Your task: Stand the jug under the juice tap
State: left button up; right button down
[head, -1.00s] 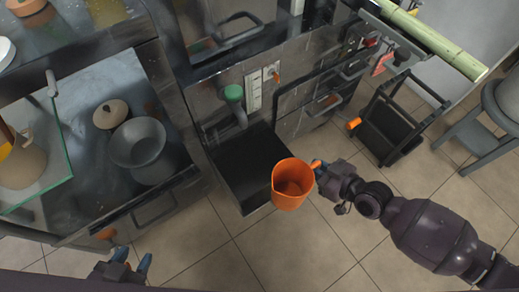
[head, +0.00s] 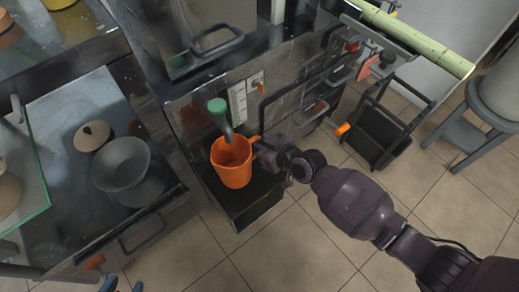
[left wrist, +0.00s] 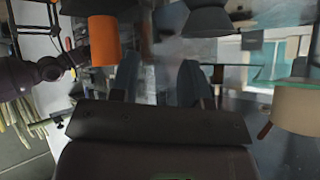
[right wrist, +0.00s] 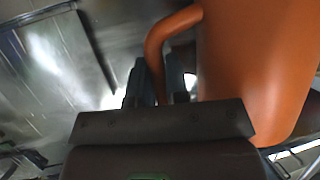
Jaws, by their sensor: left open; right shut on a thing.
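The orange jug (head: 232,165) is upright and empty in the head view, above the black shelf (head: 240,204) at the front of the press. My right gripper (head: 262,150) is shut on its handle, which also shows in the right wrist view (right wrist: 158,50). The juice tap with its green knob (head: 217,106) sticks out from the press right behind the jug; its spout comes down close to the rim. I cannot tell whether the jug's base touches the shelf. My left gripper (head: 122,286) is open and empty at the bottom edge of the head view. The jug shows in the left wrist view (left wrist: 104,40).
A grey bowl (head: 121,163) and a round lid (head: 93,136) lie on the left counter by a glass panel (head: 24,165). A black folding stand (head: 380,130) and a grey stool (head: 482,120) stand on the right. The tiled floor in front is clear.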

aim_at(241, 159)
jog(key=f+b, duration=0.1)
jog(key=f, duration=0.2)
jog(key=shift+s+f, duration=0.1)
jog(key=shift+s, duration=0.1)
jog(key=shift+w+f, duration=0.1)
jog(key=shift+f, duration=0.2)
jog(key=shift+r, duration=0.3)
jog(key=shift+f+b, duration=0.3)
jog(key=c, duration=1.1)
grip_release()
jog(key=shift+r, duration=0.1)
pick_arm(q)
jog(key=shift+w+f+t, duration=0.1)
jog(key=shift+f+t, duration=0.05)
jog(key=shift+t, duration=0.25)
